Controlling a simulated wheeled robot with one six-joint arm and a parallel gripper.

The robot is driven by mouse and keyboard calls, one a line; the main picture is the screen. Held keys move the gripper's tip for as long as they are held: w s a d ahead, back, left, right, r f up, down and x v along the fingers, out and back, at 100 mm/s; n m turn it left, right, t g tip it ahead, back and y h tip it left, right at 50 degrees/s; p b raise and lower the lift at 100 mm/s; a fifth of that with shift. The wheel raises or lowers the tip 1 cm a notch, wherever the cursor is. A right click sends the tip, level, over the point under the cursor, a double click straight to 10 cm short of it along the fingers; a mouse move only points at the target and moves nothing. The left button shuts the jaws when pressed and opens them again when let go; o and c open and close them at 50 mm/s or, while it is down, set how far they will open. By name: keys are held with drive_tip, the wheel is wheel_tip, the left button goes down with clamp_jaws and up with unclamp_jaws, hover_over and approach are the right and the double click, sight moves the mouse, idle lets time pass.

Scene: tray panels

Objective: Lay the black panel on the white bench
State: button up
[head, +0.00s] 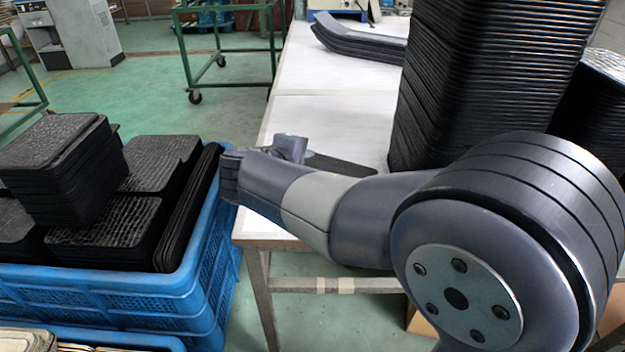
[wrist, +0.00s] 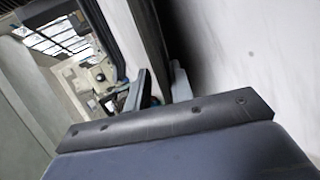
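A black panel (head: 340,165) shows as a thin flat dark strip at the near part of the white bench (head: 335,122). My forearm hides part of it, and I cannot tell whether it rests on the bench top or is just above it. My gripper (head: 292,149) is at the panel's left end, mostly behind my own arm.
A tall stack of black trays (head: 480,75) stands on the bench at right. Curved dark panels (head: 358,42) lie at the bench's far end. A blue crate (head: 170,290) with stacked black panels (head: 62,165) is at left. A green cart (head: 232,45) stands behind. The bench middle is clear.

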drive_tip(key=p+v, duration=0.2)
drive_tip(key=v, duration=0.6)
drive_tip(key=shift+r, duration=0.15)
wheel_tip(320, 180, up, 7)
drive_tip(key=s+a+p, duration=0.1)
drive_tip(key=s+p, duration=0.1)
drive_tip(key=p, duration=0.3)
drive_tip(key=shift+s+p, duration=0.2)
drive_tip(key=shift+p, duration=0.15)
drive_tip(key=shift+a, duration=0.1)
